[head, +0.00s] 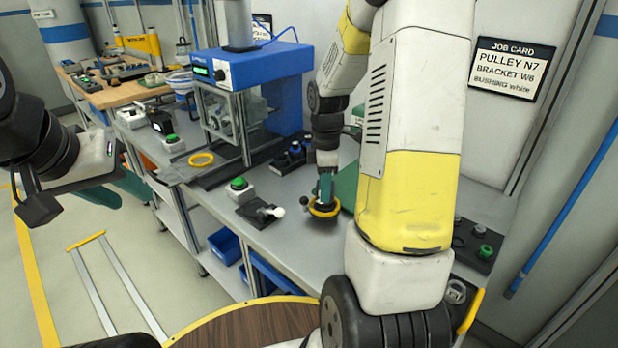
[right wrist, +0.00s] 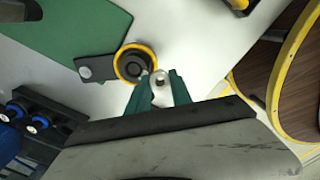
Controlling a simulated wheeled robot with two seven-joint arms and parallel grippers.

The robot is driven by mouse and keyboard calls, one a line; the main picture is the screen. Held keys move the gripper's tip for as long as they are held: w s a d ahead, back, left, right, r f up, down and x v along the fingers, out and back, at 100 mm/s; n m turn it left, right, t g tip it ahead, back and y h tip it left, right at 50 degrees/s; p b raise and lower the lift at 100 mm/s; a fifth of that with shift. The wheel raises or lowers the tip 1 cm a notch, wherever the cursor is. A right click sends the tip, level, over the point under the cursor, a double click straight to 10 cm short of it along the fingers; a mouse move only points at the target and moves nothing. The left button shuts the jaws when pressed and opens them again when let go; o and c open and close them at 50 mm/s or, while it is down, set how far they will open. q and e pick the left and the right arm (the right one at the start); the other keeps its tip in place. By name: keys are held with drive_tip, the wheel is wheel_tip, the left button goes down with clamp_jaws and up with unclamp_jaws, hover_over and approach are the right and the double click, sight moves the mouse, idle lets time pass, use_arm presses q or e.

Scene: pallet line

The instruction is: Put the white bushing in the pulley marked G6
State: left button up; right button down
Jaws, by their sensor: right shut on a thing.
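My right gripper (head: 325,190) reaches down to the bench, its teal fingers also showing in the right wrist view (right wrist: 160,91). It is shut on a small white bushing (right wrist: 161,77) with a dark hole. A yellow-rimmed pulley with a dark centre (right wrist: 133,64) lies right beside the bushing, and it shows below the gripper in the head view (head: 324,209). I cannot read a mark on it. Whether bushing and pulley touch is unclear. My left gripper (head: 112,188) is at the left, away from the bench, its teal fingers apart and empty.
A blue press (head: 258,62) stands on the bench, with a yellow ring (head: 201,160) before it. A green button box (head: 238,188) and black plate (head: 258,212) lie left of the pulley. The job card (head: 506,69) reads pulley N7, bracket W6, bushing white.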

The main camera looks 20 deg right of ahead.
drive_tip(key=w, duration=0.1)
drive_tip(key=w+d, duration=0.1)
drive_tip(key=w, duration=0.1)
drive_tip(key=w+d, duration=0.1)
drive_tip(key=shift+w+f, duration=0.3)
drive_tip(key=shift+w, duration=0.05)
drive_tip(key=shift+f, duration=1.7)
drive_tip(key=shift+f, duration=0.15)
drive_tip(key=c, duration=1.1)
unclamp_jaws()
drive_tip(key=shift+c, duration=0.2)
